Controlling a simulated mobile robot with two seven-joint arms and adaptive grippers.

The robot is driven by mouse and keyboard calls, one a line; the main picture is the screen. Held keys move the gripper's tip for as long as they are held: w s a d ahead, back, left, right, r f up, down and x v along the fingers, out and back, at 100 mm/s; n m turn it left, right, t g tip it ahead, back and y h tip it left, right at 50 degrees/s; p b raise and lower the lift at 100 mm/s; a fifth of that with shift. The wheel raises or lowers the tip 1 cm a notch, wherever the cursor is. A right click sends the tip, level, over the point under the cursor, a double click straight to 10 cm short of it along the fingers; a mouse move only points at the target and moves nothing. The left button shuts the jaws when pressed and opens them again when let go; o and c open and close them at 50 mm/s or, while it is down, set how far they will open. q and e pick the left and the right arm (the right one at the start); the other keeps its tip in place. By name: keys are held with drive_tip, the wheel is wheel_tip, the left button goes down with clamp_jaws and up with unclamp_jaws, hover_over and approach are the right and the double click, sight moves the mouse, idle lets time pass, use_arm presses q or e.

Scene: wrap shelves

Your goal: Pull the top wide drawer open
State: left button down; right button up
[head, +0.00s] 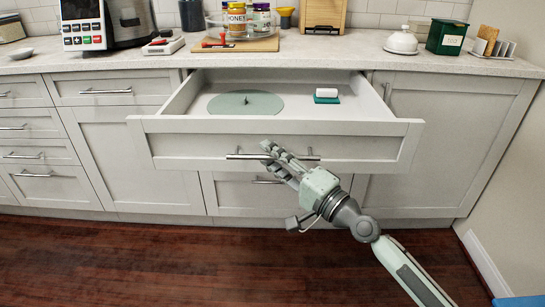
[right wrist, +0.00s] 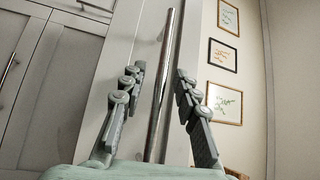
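The top wide drawer (head: 195,147) is pulled well out from the counter, and its inside shows from above. Its bar handle (head: 240,156) runs across the front; in the right wrist view the handle (right wrist: 167,60) passes between my fingers. My right gripper (head: 272,153) is at the middle of the handle. In the right wrist view its two fingers (right wrist: 158,85) stand apart, one on each side of the bar, with visible gaps, so it looks open around the handle and not clamped. My left gripper is not in view.
Inside the drawer lie a flat green disc (head: 235,105) and a small white and teal item (head: 327,96). The countertop (head: 300,55) above holds jars, a board and appliances. Other closed drawers and doors flank it. The wooden floor (head: 130,260) in front looks clear.

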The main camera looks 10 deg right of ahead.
drive_tip(key=v, duration=1.2)
idle(0.6)
